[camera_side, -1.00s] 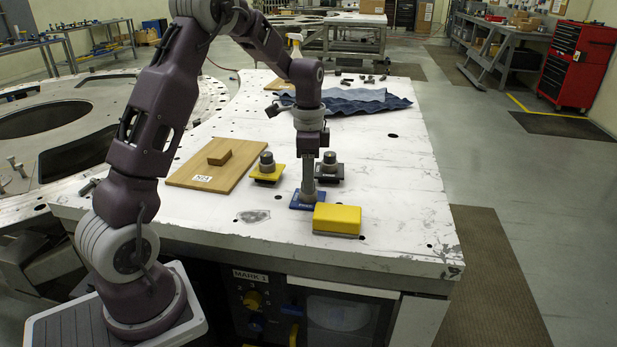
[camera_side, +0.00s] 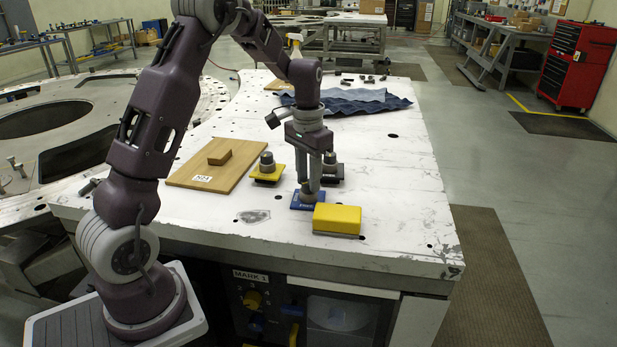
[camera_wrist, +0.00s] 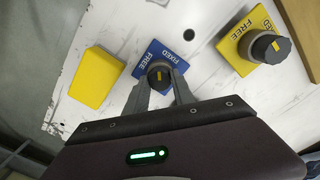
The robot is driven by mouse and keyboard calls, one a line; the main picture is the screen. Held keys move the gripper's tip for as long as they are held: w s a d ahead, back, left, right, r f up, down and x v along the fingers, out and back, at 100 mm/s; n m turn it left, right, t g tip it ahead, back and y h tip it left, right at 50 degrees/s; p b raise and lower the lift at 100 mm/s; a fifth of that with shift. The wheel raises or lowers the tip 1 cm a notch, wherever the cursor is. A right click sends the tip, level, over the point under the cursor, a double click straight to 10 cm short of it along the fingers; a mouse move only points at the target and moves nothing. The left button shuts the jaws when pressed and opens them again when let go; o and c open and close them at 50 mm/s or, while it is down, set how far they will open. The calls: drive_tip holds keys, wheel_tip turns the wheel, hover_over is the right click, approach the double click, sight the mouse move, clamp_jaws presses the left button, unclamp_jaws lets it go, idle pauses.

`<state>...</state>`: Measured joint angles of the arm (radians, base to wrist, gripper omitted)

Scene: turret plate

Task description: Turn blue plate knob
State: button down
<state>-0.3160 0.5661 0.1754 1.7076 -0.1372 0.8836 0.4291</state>
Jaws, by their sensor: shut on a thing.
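The blue plate (camera_side: 297,204) lies flat on the white table, and in the wrist view it (camera_wrist: 171,53) shows the words FREE and FIXED. Its dark knob (camera_wrist: 158,75) has a yellow mark on top. My gripper (camera_wrist: 159,80) is shut on this knob, with one finger on each side of it. In the side view my gripper (camera_side: 309,195) points straight down onto the blue plate, and its fingers hide most of the knob.
A yellow block (camera_side: 338,219) lies close beside the blue plate. A yellow plate with a knob (camera_side: 267,164) and a black plate with a knob (camera_side: 330,167) stand behind. A wooden board (camera_side: 190,183) carries a small wooden block (camera_side: 219,157). Blue cloth (camera_side: 352,103) lies farther back.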

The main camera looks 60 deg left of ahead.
sight(308, 182)
drive_tip(key=n, duration=0.4)
drive_tip(key=shift+n, duration=2.6)
drive_tip(key=c, duration=1.1)
unclamp_jaws()
drive_tip(key=shift+o, duration=0.2)
wheel_tip(308, 182, up, 7)
drive_tip(key=shift+s+r, duration=0.1)
